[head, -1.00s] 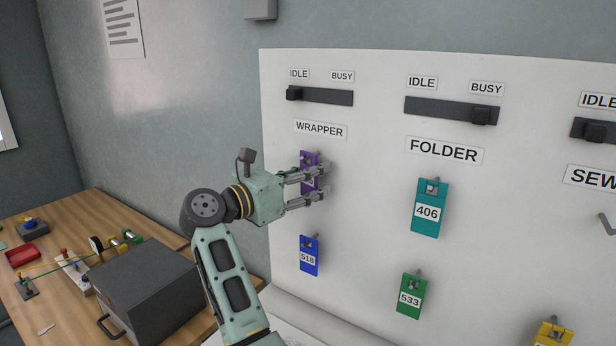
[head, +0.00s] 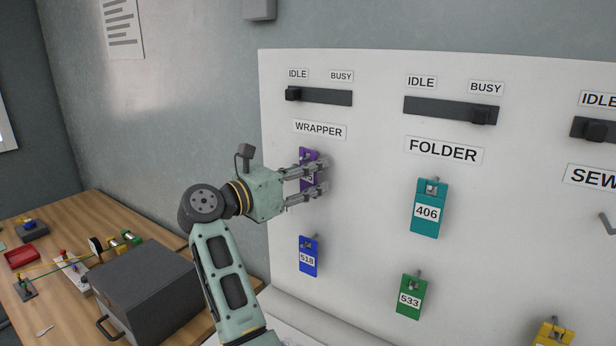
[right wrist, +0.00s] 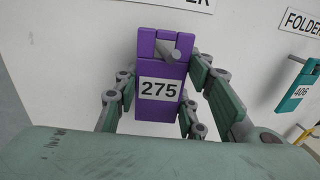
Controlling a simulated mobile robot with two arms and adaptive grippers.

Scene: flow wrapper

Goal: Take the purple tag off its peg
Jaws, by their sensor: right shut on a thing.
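The purple tag (head: 305,157) hangs under the WRAPPER label and is partly covered by my fingers in the head view. The right wrist view shows it upright, with the number 275 on its purple body (right wrist: 160,113). Its grey peg (right wrist: 170,52) pokes out through the tag's upper part, so the tag is still on the peg. My right gripper (head: 324,176) is shut on the tag, with one finger pair on each side of it, below the peg. My left gripper is not in view.
A blue tag 518 (head: 308,257) hangs just below my right gripper. A teal tag 406 (head: 429,208) and a green tag 533 (head: 411,297) hang to the right on the white board (head: 365,230). A grey box (head: 145,290) stands on the wooden table at left.

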